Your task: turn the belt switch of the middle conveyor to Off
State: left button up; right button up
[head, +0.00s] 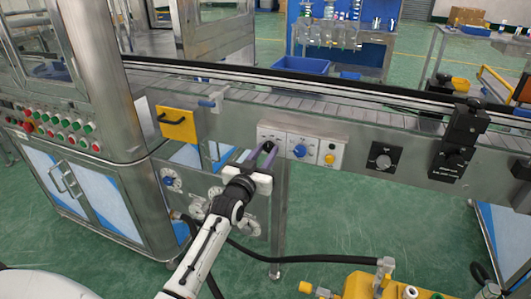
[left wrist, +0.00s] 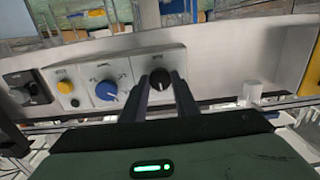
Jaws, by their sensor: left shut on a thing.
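The black belt switch knob (head: 268,146) sits on the leftmost white plate of the control panel on the conveyor's side. It also shows in the left wrist view (left wrist: 160,77), between my two fingertips. My left gripper (head: 260,155) reaches up to the panel from below and is shut on this knob, with its fingers on either side. The conveyor (head: 230,120) runs behind the panel. The labels and the knob's pointer are too small to read. My right gripper does not show in either view.
A blue knob (head: 300,151) and a yellow button (head: 329,159) sit right of the switch. A black knob (head: 383,161) is farther right. A yellow handle plate (head: 178,124) is to the left. A cabinet with push buttons (head: 60,130) stands at the left.

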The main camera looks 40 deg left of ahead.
pick_arm(q)
jog(key=shift+n, duration=0.4)
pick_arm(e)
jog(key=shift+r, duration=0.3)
pick_arm(q)
jog(key=shift+n+p, duration=0.6)
jog(key=shift+p, duration=0.05)
jog(key=shift+n+p, duration=0.4)
jog(key=shift+n, duration=1.3)
jog(key=n+p, duration=0.1)
jog(key=n, duration=0.2)
jog(key=shift+n, duration=0.6)
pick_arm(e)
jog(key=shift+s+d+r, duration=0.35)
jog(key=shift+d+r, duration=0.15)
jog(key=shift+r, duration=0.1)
pick_arm(q)
jog(key=shift+f, duration=0.1)
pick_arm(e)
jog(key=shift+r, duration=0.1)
pick_arm(q)
jog(key=o, duration=1.1)
jog(key=shift+c, duration=0.2)
